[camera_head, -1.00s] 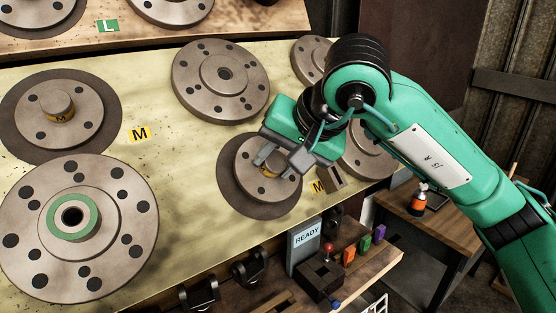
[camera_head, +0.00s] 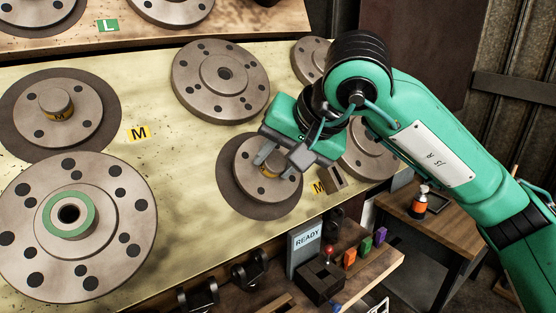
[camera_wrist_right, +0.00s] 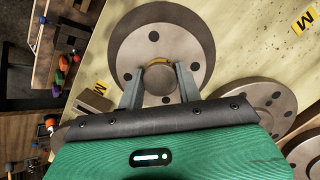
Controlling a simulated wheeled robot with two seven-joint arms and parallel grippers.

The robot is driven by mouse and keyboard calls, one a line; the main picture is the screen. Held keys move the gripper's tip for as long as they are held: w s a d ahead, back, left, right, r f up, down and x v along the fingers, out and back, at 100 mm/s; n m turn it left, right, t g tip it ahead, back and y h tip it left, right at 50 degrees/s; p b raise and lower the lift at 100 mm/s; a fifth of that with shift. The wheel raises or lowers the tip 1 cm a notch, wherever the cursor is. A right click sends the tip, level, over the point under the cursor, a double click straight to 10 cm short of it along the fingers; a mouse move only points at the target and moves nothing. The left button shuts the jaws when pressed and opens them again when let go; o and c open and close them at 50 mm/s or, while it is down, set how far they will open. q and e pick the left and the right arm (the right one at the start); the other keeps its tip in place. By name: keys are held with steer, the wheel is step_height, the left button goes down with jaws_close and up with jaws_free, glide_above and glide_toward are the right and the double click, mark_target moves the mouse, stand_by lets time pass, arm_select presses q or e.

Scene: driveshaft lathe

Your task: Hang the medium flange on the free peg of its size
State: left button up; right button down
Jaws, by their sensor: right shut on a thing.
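The medium flange (camera_head: 248,168) is a grey metal disc with bolt holes. It sits in front of the dark round backing (camera_head: 232,195) of the right M peg, slightly off its centre. A yellow ring shows at its hub. My right gripper (camera_head: 270,164) is shut on the flange's hub; in the right wrist view the fingers (camera_wrist_right: 160,88) stand on both sides of the hub, with the flange (camera_wrist_right: 200,55) behind. I cannot tell whether the flange rests fully against the backing. My left gripper is not in view.
Another flange (camera_head: 75,108) hangs on the left M peg. A large flange with a green ring (camera_head: 120,235) is at lower left. Another flange (camera_head: 195,85) hangs above, and others partly show behind my arm. A ledge with a READY sign (camera_head: 307,240) and coloured blocks lies below.

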steer(key=shift+r+b, duration=0.1)
steer(key=shift+b, duration=0.5)
stand_by(0.7)
steer(key=shift+b+x, duration=0.7)
steer(key=shift+x, duration=0.4)
steer(key=c, duration=0.9)
jaws_free()
steer(key=shift+r, duration=0.1)
steer(key=shift+d, duration=0.15)
steer(key=b+v, duration=0.4)
steer(key=v, duration=0.9)
steer(key=shift+s+d+r, duration=0.1)
steer(key=shift+s+r, duration=0.1)
steer(key=shift+r, duration=0.1)
